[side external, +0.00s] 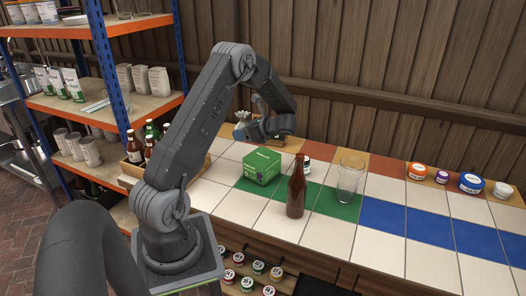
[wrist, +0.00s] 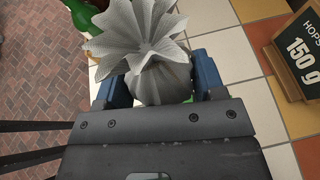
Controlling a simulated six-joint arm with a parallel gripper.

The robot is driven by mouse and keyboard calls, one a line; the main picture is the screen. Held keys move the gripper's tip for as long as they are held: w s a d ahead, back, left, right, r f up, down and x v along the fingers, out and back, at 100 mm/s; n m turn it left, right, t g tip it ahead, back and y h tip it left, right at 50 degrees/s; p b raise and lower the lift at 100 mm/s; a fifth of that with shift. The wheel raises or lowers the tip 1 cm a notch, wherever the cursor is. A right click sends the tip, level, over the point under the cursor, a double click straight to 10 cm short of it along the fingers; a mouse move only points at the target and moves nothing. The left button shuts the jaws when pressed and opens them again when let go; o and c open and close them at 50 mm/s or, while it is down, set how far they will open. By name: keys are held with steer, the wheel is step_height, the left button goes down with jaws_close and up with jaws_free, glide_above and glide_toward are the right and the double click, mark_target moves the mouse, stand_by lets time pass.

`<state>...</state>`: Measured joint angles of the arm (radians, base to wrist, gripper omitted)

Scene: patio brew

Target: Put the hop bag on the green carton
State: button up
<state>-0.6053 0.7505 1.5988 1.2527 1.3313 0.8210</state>
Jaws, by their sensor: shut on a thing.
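The hop bag (wrist: 150,35) is a pale grey mesh bag with a flared, pleated top, seen in the wrist view. My gripper (wrist: 160,82) is shut on it, with a blue finger on each side of the bag. In the side external view my gripper (side external: 254,131) is above the back left of the counter, with the bag's grey top (side external: 243,116) just showing. The green carton (side external: 262,166) stands on the tiles, nearer the camera and slightly right of my gripper. Its top looks bare. The bag's lower part is hidden.
A brown bottle (side external: 296,187) and a clear glass (side external: 349,180) stand right of the carton, with a small jar (side external: 305,165) behind. A hops sign (wrist: 296,50) is beside my gripper. Several lidded tubs (side external: 470,183) are at far right. The front tiles are clear.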

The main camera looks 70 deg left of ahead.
glide_above(263, 156)
step_height(263, 156, down, 4)
steer(key=shift+r, duration=0.1)
steer(key=shift+f, duration=2.05)
steer(key=shift+f, duration=0.15)
steer(key=o, duration=0.9)
steer(key=shift+d+r, duration=0.1)
steer(key=shift+r, duration=0.15)
steer(key=v, duration=1.2)
